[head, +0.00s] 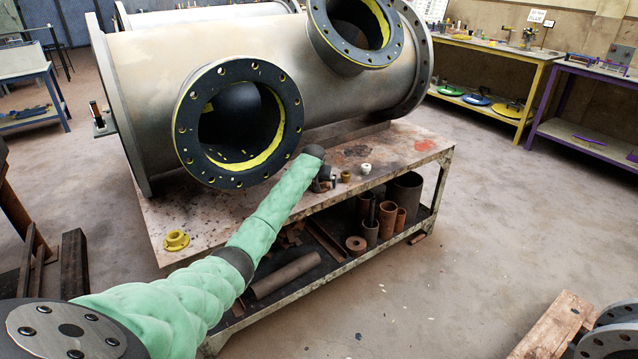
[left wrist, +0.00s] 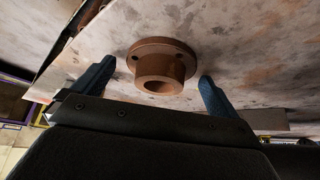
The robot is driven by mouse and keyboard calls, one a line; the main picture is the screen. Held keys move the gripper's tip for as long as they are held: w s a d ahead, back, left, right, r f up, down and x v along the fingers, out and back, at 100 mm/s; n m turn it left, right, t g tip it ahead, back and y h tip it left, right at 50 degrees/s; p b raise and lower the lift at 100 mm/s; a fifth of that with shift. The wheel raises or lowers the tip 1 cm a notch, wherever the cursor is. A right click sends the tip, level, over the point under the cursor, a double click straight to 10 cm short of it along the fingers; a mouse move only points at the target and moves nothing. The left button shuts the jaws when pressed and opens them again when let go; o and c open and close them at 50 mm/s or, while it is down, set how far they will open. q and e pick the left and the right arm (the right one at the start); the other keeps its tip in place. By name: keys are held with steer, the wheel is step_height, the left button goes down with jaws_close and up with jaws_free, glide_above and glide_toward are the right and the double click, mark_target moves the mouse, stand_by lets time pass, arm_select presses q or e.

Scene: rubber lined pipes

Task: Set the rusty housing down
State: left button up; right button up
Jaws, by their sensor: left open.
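The rusty housing (left wrist: 160,66), a brown round flange with bolt holes and a short hollow collar, shows in the left wrist view. It rests on the stained worktable top. My left gripper (left wrist: 156,78) is open, with one blue finger on each side of the housing and a visible gap to both. In the head view my left gripper (head: 323,183) is low over the worktable (head: 400,150), near its front edge; the housing is mostly hidden there and hard to make out. My right gripper is not in view.
A large flanged pipe (head: 230,60) lies across the worktable behind my left arm. A yellow flanged part (head: 175,240), a small brass-coloured ring (head: 346,176) and a white ring (head: 365,168) stand on the tabletop. Rusty tubes (head: 387,218) fill the lower shelf.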

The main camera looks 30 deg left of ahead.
arm_select(q)
steer(key=shift+s+r, duration=0.2)
steer(key=shift+r, duration=0.25)
steer(key=v, duration=1.1)
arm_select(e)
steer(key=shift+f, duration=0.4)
arm_select(q)
steer(key=shift+d+r, duration=0.1)
steer(key=s+d+f+m+t+h, duration=0.1)
steer(key=s+d+f+m, duration=0.1)
steer(key=s+d+f, duration=0.65)
steer(key=s+d+f+m+h, duration=0.1)
steer(key=s+d+f, duration=0.3)
steer(key=d, duration=0.7)
steer(key=s+d+f+m+t+h, duration=0.1)
steer(key=s+d+f+m, duration=0.1)
steer(key=s+d+f, duration=0.6)
steer(key=s+d+f+h, duration=0.1)
steer(key=s+d+f, duration=0.5)
steer(key=s, duration=0.6)
steer(key=s+d+f+m+g+h, duration=0.1)
steer(key=s+d+f, duration=0.5)
steer(key=s+d, duration=0.5)
steer(key=s+d+f+h, duration=0.1)
steer(key=s+d+f, duration=0.5)
steer(key=s, duration=0.9)
steer(key=d, duration=0.3)
steer(key=shift+m, duration=0.3)
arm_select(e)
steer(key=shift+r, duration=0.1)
